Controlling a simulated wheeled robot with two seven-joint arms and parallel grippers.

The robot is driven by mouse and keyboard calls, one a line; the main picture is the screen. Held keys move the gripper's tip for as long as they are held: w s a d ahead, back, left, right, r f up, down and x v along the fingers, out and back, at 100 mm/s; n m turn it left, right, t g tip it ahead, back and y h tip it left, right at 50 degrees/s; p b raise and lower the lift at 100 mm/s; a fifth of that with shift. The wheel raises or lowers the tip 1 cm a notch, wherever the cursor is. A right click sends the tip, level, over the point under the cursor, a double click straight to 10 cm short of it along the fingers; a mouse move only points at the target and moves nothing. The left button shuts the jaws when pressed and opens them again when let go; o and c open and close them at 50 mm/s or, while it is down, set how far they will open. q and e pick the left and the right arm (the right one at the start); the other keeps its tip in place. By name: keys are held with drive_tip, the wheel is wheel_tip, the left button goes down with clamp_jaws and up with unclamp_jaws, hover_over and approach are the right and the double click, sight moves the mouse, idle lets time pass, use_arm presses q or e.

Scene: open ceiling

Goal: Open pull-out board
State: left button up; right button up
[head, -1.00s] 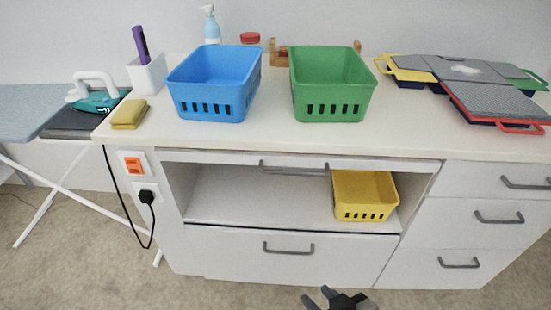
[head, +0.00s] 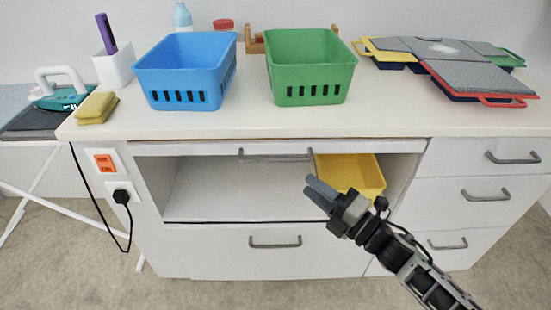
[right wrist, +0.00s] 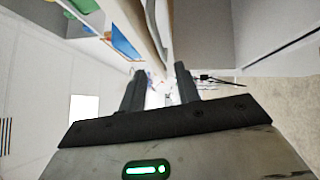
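The pull-out board (head: 190,149) is a thin white panel just under the countertop. It looks pushed in, with its front near the cabinet face. Its grey bar handle (head: 275,154) is at the middle of its front. My right gripper (head: 315,190) is in front of the open compartment, below and right of the handle and apart from it. In the right wrist view its two dark fingers (right wrist: 160,90) stand apart with nothing between them. The handle is not clearly seen in that view. My left gripper is not in view.
A yellow basket (head: 345,172) sits in the compartment, partly behind my right gripper. A drawer with a handle (head: 275,242) is below. Blue (head: 187,70) and green (head: 310,65) baskets stand on the countertop (head: 250,122). More drawers (head: 480,180) are at right.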

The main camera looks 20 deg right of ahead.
sight(275, 158)
drive_tip(key=x, duration=1.1)
drive_tip(key=shift+w+a+p, duration=0.2)
drive_tip(key=shift+w+p, duration=0.1)
drive_tip(key=shift+w, duration=0.1)
drive_tip(key=shift+c, duration=0.2)
clamp_jaws()
